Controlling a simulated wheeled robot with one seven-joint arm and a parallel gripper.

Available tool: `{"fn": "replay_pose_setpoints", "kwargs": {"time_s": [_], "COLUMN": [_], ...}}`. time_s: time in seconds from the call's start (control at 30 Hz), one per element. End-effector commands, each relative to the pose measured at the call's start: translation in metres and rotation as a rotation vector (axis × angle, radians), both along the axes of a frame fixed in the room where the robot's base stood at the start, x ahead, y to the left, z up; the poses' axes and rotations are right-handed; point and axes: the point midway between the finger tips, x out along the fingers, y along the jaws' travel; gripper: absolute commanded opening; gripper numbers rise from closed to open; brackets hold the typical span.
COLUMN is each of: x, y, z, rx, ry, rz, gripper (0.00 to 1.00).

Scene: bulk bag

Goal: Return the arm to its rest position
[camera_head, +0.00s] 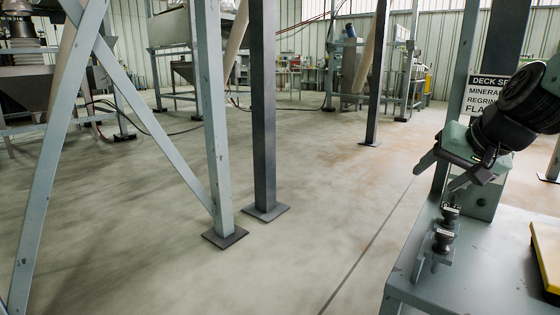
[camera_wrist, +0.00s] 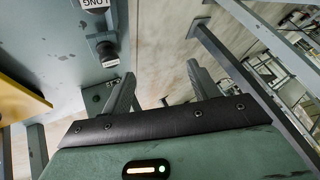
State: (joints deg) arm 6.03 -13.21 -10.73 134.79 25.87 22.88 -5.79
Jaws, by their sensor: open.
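My gripper (camera_head: 436,179) is at the right of the head view, held above the left part of a grey-green metal table (camera_head: 455,268). Its two fingers are spread apart and nothing is between them. In the wrist view, my gripper (camera_wrist: 160,72) also shows its fingers apart, with bare concrete floor beyond them. The arm behind the gripper runs off the right edge of the head view, so most of it is hidden.
Two dark knobs (camera_head: 443,240) on a bracket stand at the table's left edge, just below my gripper. A yellow slab (camera_head: 547,252) lies at the table's right. A lettered sign (camera_head: 486,98) is behind the gripper. Steel posts (camera_head: 263,120) stand left; open floor (camera_head: 310,190) lies between.

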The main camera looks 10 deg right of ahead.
Motion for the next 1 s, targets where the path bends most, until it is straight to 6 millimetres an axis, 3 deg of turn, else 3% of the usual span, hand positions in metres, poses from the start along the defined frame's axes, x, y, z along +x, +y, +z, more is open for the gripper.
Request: {"fn": "replay_pose_setpoints", "kwargs": {"time_s": [0.03, 0.2, 0.3, 0.4, 0.63, 1.0], "x": [-0.003, -0.043, -0.081, -0.119, -0.208, -0.205], "y": [0.04, 0.149, 0.196, 0.228, 0.262, 0.261], "z": [-0.009, -0.044, -0.061, -0.075, -0.097, -0.01], "rx": [-0.013, -0.088, -0.15, -0.217, -0.403, -0.4], "ry": [0.053, 0.227, 0.319, 0.399, 0.55, 0.547], "rz": [0.114, 0.477, 0.674, 0.846, 1.204, 1.193], "gripper": [0.6, 0.6, 0.6, 0.6, 0.6, 0.6]}}
